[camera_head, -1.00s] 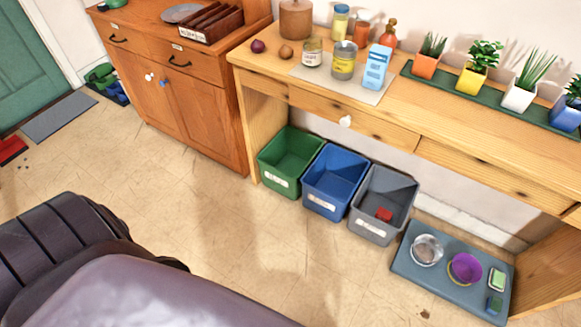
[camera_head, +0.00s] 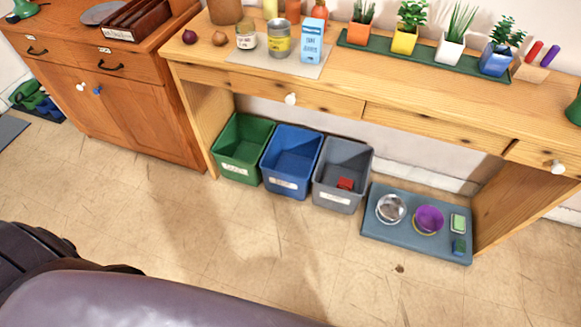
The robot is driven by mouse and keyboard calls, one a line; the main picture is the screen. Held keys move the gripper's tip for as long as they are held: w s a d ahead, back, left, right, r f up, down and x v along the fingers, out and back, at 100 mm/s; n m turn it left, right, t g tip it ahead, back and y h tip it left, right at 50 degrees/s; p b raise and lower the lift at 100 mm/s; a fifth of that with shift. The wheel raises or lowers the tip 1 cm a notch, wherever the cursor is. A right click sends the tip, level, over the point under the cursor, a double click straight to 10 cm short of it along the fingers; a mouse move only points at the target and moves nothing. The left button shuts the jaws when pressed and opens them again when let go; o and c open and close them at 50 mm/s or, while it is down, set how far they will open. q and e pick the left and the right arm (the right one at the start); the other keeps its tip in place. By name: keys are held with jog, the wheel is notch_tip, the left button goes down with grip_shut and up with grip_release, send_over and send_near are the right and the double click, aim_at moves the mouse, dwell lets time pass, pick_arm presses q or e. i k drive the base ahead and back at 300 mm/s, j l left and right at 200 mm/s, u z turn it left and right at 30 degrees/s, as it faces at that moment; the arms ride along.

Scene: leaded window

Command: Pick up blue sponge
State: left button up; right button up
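A small blue sponge-like block (camera_head: 459,247) with some green on it lies at the front right corner of the grey-blue tray (camera_head: 385,239) on the floor under the wooden table. A pale green and white block (camera_head: 458,223) lies just behind it. A purple bowl (camera_head: 429,219) and a metal bowl (camera_head: 391,209) stand to their left on the same tray. Neither of my grippers is in view; only dark parts of my own body show at the lower left.
Green (camera_head: 242,145), blue (camera_head: 291,160) and grey (camera_head: 342,174) bins stand left of the tray; the grey one holds a red item. The table (camera_head: 420,93) overhangs the tray. The floor in front is clear except for a small brown spot.

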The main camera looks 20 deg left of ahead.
aim_at(459, 246)
jog(key=z, duration=1.25)
